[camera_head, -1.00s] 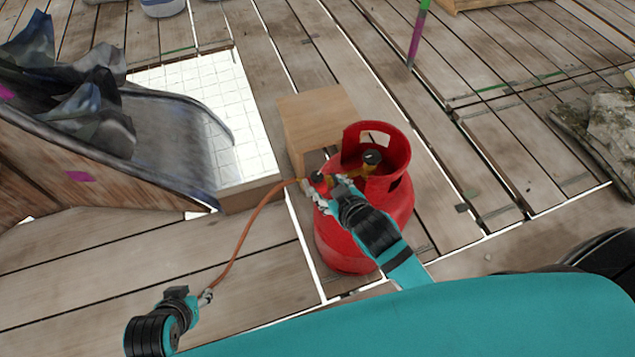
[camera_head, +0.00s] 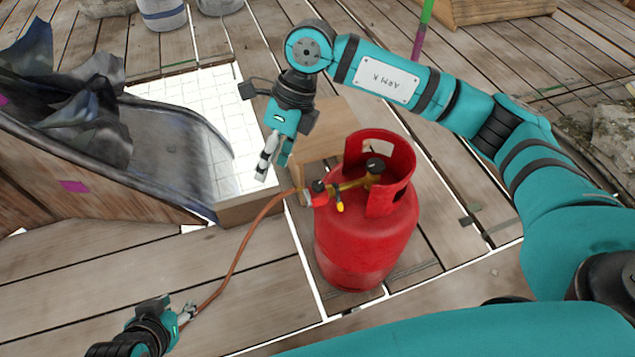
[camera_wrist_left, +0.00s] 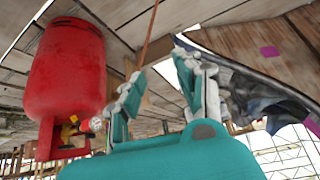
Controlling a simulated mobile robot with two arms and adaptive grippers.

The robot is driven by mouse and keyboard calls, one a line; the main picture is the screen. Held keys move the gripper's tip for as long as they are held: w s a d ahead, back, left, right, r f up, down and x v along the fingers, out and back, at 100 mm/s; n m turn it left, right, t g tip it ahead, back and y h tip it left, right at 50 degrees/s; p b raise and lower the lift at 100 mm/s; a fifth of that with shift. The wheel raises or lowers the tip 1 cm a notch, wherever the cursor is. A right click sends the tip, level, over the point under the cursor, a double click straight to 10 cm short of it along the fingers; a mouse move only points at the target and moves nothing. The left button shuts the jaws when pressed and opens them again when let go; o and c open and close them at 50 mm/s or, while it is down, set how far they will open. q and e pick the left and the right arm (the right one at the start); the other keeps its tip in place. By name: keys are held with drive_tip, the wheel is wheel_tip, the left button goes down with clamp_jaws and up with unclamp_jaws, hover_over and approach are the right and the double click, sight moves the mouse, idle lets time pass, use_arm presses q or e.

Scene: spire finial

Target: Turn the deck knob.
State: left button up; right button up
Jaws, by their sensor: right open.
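A red gas cylinder (camera_head: 362,240) stands upright on the plank deck, with a brass valve (camera_head: 350,187) inside its collar. A black knob (camera_head: 375,166) is on the valve, and a red fitting (camera_head: 319,192) joins it to an orange hose (camera_head: 245,240). My right gripper (camera_head: 268,165) is open and empty, left of the cylinder, apart from the valve. My left gripper (camera_head: 188,314) is at the lower left beside the hose's lower end. Its fingers look spread in the left wrist view (camera_wrist_left: 158,85); I cannot tell whether they touch the hose. The cylinder (camera_wrist_left: 68,75) also shows there.
A wooden box (camera_head: 335,130) stands behind the cylinder. A wooden-sided structure with a grey chute (camera_head: 165,150) and dark crumpled sheets (camera_head: 75,110) is at the left. A white tiled slab (camera_head: 225,90) lies behind it. Deck planks in front are mostly clear.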

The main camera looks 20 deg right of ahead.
drive_tip(key=w+d+r+t+h, duration=0.15)
drive_tip(key=w+d+h, duration=0.25)
drive_tip(key=d, duration=0.6)
drive_tip(key=b, duration=0.2)
hover_over(317, 184)
drive_tip(key=shift+m+h, duration=0.3)
drive_tip(key=shift+m, duration=0.1)
wheel_tip(317, 184, down, 9)
drive_tip(key=shift+s+d+r, duration=0.1)
wheel_tip(317, 184, down, 8)
drive_tip(key=shift+r+b, duration=0.1)
drive_tip(key=shift+b, duration=0.85)
drive_tip(key=shift+f, duration=0.2)
use_arm(q)
drive_tip(key=w+d+r+t+h, duration=0.1)
drive_tip(key=w+d+r+t, duration=0.1)
drive_tip(key=w+r+t, duration=0.3)
drive_tip(key=w+d+r+t+h, duration=0.2)
drive_tip(key=w+r+t, duration=0.3)
drive_tip(key=r, duration=0.3)
drive_tip(key=shift+d+r, duration=0.15)
drive_tip(key=shift+d, duration=0.2)
use_arm(e)
drive_tip(key=shift+c, duration=0.3)
clamp_jaws()
